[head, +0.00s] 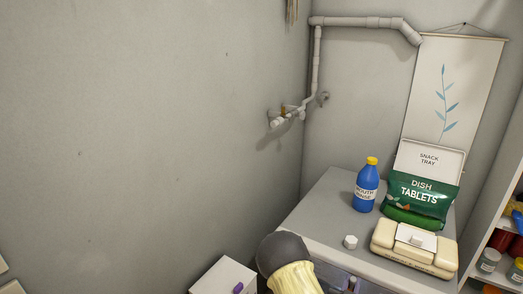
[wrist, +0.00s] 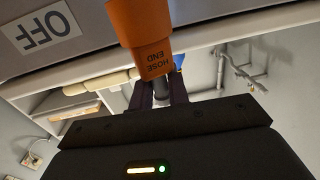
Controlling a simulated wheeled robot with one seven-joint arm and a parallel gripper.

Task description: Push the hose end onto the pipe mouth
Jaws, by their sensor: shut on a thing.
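The orange hose end (wrist: 152,45), lettered "HOSE END", shows at the top middle of the wrist view. My gripper (wrist: 160,88) is shut on it, with dark fingers on either side. A grey pipe runs down the wall in the head view to a short branch with a pale open-looking end (head: 275,123), beside a small yellow-brown part. Pipework (wrist: 240,70) also shows at the right of the wrist view, apart from the hose end. The gripper and hose end are not visible in the head view.
A grey counter (head: 325,210) below the pipe holds a blue mouth rinse bottle (head: 366,188), a green dish tablets bag (head: 420,197) and a cream pack (head: 395,255). A shelf (head: 480,215) stands at right. A white box (head: 222,277) is at bottom. The left wall is bare.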

